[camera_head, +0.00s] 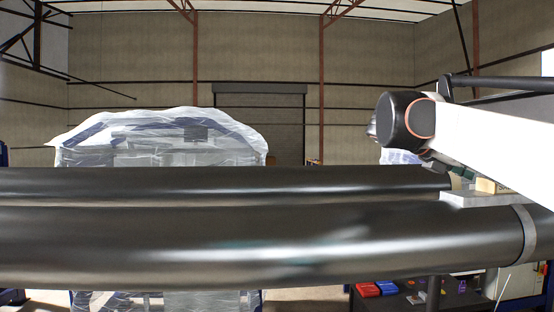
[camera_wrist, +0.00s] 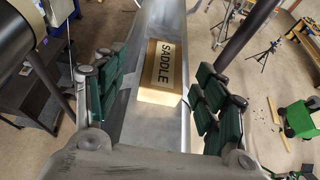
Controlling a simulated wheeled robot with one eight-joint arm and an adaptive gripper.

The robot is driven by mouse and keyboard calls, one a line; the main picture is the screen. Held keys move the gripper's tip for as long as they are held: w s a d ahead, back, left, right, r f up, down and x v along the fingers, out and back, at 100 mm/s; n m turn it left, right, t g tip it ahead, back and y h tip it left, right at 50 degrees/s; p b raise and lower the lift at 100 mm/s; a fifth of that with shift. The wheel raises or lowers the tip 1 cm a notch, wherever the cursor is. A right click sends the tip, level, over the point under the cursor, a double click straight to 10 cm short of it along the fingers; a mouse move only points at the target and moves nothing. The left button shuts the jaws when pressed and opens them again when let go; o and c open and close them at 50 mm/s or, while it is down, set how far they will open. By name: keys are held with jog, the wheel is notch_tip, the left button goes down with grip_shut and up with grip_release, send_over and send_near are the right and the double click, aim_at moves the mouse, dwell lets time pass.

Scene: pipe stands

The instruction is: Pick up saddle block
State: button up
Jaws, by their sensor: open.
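The saddle block (camera_wrist: 166,66) is a tan wooden block with a pale label reading SADDLE. In the wrist view it lies on a grey metal surface (camera_wrist: 150,122), in the gap between my fingers as seen from above. My gripper (camera_wrist: 160,92) is open and empty, with green pads on both sides, apart from the block. Its height above the block is hard to tell. In the head view, a small part of the tan block (camera_head: 486,186) shows on a grey ledge (camera_head: 470,199) at the right, partly hidden by my arm.
Two long dark pipes (camera_head: 230,243) cross the head view, with the ledge near their right end. Below are red and blue bins (camera_head: 367,289) on a dark table. A plastic-wrapped load (camera_head: 160,140) stands behind. In the wrist view, a green object (camera_wrist: 299,119) and tripods are at the right.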

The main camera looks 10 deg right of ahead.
jog(key=shift+s+d, duration=0.2)
jog(key=shift+s, duration=0.1)
jog(key=p+x, duration=0.1)
jog(key=x, duration=0.4)
jog(key=shift+s+r+p, duration=0.15)
jog(key=shift+p, duration=0.15)
jog(key=shift+a, duration=0.15)
jog(key=c, duration=1.2)
